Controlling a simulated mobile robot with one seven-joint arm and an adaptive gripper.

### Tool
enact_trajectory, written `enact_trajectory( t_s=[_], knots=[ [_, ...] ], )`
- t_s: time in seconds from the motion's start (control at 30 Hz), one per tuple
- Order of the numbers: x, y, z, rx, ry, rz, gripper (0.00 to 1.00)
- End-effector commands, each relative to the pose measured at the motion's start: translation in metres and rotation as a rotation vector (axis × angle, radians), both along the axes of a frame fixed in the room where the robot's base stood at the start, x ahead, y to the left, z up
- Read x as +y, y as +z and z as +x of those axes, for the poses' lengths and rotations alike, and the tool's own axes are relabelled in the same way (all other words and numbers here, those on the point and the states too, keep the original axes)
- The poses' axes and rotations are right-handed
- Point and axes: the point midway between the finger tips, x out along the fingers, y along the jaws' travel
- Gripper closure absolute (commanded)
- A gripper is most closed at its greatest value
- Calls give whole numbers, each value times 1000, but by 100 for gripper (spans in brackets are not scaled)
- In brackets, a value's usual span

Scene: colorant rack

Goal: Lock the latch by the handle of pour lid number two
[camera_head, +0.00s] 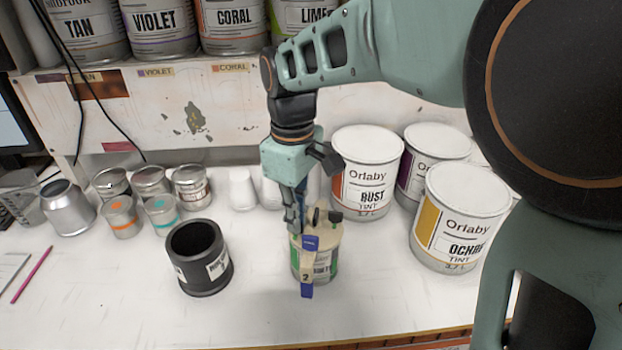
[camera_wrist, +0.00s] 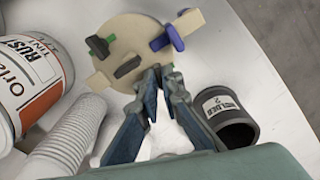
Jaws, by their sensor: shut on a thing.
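The paint can (camera_head: 326,270) stands upright on the counter, with a round beige pour lid (camera_wrist: 125,35) on top. A blue-and-beige strip marked 2 (camera_head: 306,277) runs down the can's front. In the wrist view the lid carries dark handles (camera_wrist: 128,67) and a blue part (camera_wrist: 172,38); beige tabs stick out past its rim. My gripper (camera_head: 293,226) points down at the lid's left edge in the head view. Its fingertips, seen in the wrist view (camera_wrist: 160,74), are close together at the rim, shut on a small latch handle that they mostly hide.
A black cup (camera_head: 199,279) with a white label stands just left of the can. Large tint cans, Rust (camera_head: 366,175) and Ochre (camera_head: 462,220), stand to the right. Several small tins (camera_head: 160,211) and a metal bottle (camera_head: 68,208) are left. The front counter is clear.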

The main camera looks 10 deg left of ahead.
Motion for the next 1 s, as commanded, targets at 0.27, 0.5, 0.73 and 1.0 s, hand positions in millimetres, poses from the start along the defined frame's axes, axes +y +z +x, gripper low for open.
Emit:
enact_trajectory(
  t_s=[0.27, 0.5, 0.73, 1.0],
  knots=[
    [0, 1, 0, 0, -265, 0, 100],
    [0, 1, 0, 0, -492, -1, 100],
    [0, 1, 0, 0, -706, 0, 100],
    [0, 0, 0, 0, -914, 0, 100]
  ],
)
